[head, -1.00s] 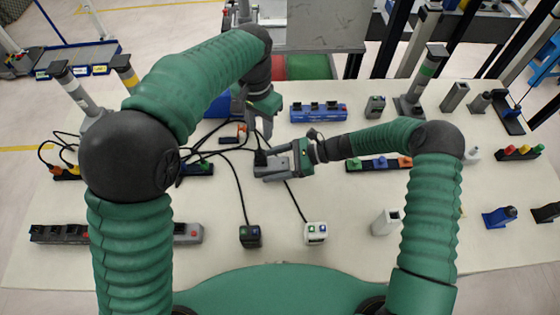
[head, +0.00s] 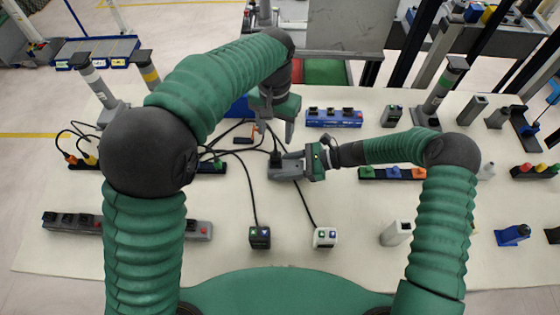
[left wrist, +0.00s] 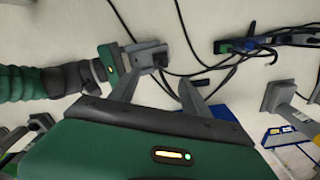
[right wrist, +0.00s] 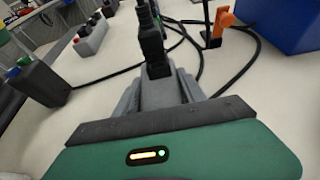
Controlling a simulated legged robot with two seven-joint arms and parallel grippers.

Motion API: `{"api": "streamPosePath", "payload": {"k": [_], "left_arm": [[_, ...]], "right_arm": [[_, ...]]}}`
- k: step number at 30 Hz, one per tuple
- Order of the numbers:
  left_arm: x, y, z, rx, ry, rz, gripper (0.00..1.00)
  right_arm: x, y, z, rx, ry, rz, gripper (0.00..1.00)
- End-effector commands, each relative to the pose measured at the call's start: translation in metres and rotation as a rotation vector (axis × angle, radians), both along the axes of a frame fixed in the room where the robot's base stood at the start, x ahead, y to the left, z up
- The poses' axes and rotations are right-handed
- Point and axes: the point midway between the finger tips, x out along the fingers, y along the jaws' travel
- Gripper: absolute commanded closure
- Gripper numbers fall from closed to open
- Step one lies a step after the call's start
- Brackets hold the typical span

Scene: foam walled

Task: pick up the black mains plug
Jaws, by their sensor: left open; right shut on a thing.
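The black mains plug (right wrist: 152,45) stands in the jaws of my right gripper (right wrist: 157,78) in the right wrist view, its cable leading off behind it. In the head view the plug (head: 275,158) is at the left end of my right gripper (head: 284,168), low over the middle of the table. The left wrist view also shows the plug (left wrist: 160,61) at the tips of the right gripper. My left gripper (head: 276,118) is open and empty, behind and above the right one. Its spread fingers (left wrist: 158,88) show in the left wrist view, with the plug beyond them.
Black cables cross the table near the plug. A black box (head: 260,237) and a white box (head: 325,237) stand in front. A blue strip (head: 334,117) is at the back, a strip with coloured plugs (head: 392,173) to the right. The front middle table is mostly clear.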

Motion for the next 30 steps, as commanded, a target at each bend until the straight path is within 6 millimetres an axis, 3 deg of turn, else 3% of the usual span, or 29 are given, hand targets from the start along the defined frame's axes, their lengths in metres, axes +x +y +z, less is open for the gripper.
{"api": "streamPosePath", "payload": {"k": [3,8,15,30], "left_arm": [[-0.003,-0.004,-0.002,0.002,0.000,0.217,0.45],[-0.005,-0.007,-0.009,0.005,0.000,0.381,0.45],[-0.005,-0.006,-0.058,0.006,0.002,0.390,0.45],[0.003,-0.002,-0.123,0.004,0.000,0.389,0.45]], "right_arm": [[0.000,0.000,0.000,0.001,0.000,0.001,1.00],[0.000,0.000,0.000,0.001,0.000,0.001,1.00],[0.000,0.000,0.000,0.000,0.000,0.001,1.00],[0.000,0.000,0.000,0.000,0.000,0.000,1.00]]}}
